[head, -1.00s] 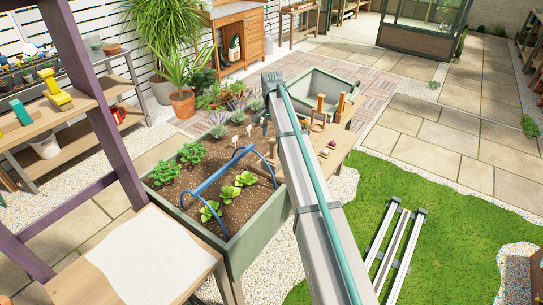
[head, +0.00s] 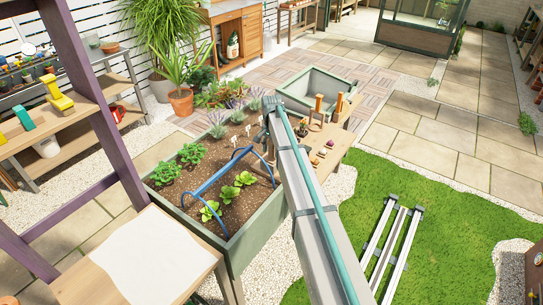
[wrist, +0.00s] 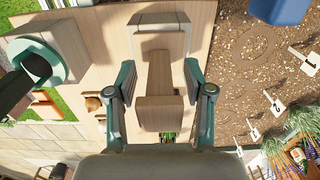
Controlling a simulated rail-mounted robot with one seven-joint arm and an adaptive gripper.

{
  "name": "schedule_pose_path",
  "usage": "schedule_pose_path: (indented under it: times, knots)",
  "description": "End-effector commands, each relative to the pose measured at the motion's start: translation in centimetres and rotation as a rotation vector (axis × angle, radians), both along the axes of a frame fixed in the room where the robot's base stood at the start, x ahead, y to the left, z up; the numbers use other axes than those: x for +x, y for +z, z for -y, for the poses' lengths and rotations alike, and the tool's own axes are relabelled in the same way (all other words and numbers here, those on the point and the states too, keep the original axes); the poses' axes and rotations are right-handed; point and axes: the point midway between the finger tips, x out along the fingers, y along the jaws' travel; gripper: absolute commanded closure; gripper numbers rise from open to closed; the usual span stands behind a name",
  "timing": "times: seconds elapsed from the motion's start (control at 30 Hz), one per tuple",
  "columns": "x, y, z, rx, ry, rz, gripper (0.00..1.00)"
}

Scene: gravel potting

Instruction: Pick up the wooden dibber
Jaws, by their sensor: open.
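In the wrist view my gripper (wrist: 159,88) is open, its two green-jointed fingers set apart. The fingers cannot be made out there.
The planting bed (head: 262,226) has leafy plants and a blue hoop (head: 198,190). A wooden side table (head: 338,147) at its right holds small items near upright orange-brown pieces (head: 319,103). In the wrist view, white labels (wrist: 301,57) stand in soil and a green round piece (wrist: 38,62) is at left.

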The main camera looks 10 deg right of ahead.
Motion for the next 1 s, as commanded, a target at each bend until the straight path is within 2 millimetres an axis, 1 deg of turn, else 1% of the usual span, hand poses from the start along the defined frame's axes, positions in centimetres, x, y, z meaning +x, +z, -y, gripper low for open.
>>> schedule_pose_path:
  times: [0.03, 0.07, 0.3, 0.37, 0.63, 0.73, 0.87, 1.0]
  knots:
    - [0.0, 0.0, 0.0, 0.000, 0.000, 0.000, 0.48]
    - [0.0, 0.0, 0.0, 0.000, 0.000, 0.000, 0.51]
    - [0.0, 0.0, 0.0, 0.000, 0.000, 0.000, 0.91]
    - [0.0, 0.0, 0.0, 0.000, 0.000, 0.000, 1.00]
    - [0.0, 0.1, 0.0, 0.000, 0.000, 0.000, 1.00]
    - [0.0, 0.5, 0.0, 0.000, 0.000, 0.000, 1.00]
    - [0.1, 1.8, 0.0, 0.000, 0.000, 0.001, 1.00]
    - [0.1, 4.1, 0.0, 0.000, 0.000, 0.003, 1.00]
